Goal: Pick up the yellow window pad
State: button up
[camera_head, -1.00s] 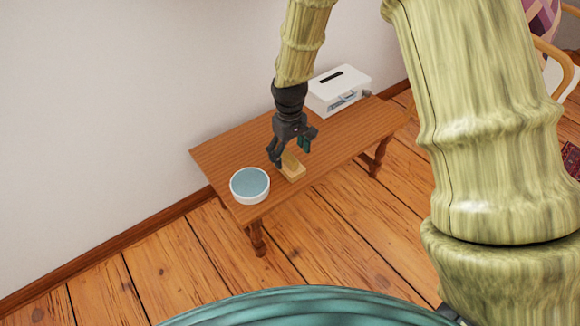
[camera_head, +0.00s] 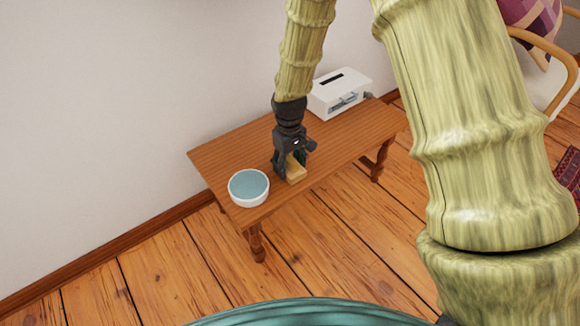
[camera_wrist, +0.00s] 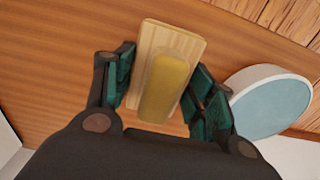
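The yellow window pad (camera_head: 296,174) is a small block on the wooden bench, right of the round bowl. In the wrist view it is a pale wooden plate with a rounded yellow top (camera_wrist: 167,85), set between my two fingers. My gripper (camera_head: 290,168) points down over it.
The white bowl with a blue inside (camera_head: 249,187) stands close left of the pad on the bench (camera_head: 345,140). A white box with a dark slot (camera_head: 338,93) stands at the bench's far right end, by the wall. The bench middle is clear.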

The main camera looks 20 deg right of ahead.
aim_at(289, 159)
jog(key=shift+c, duration=0.7)
jog(key=shift+r+p, duration=0.4)
jog(key=shift+r, duration=0.2)
notch_tip(289, 159, up, 3)
jog(key=shift+s+f+p, duration=0.1)
jog(key=shift+s+p, duration=0.05)
jog(key=shift+p, duration=0.9)
jog(key=s+a+r+p, duration=0.1)
jog(key=s+a+p, duration=0.3)
jog(key=s, duration=1)
jog(key=shift+s+a, duration=0.25)
jog(key=shift+a, duration=0.8)
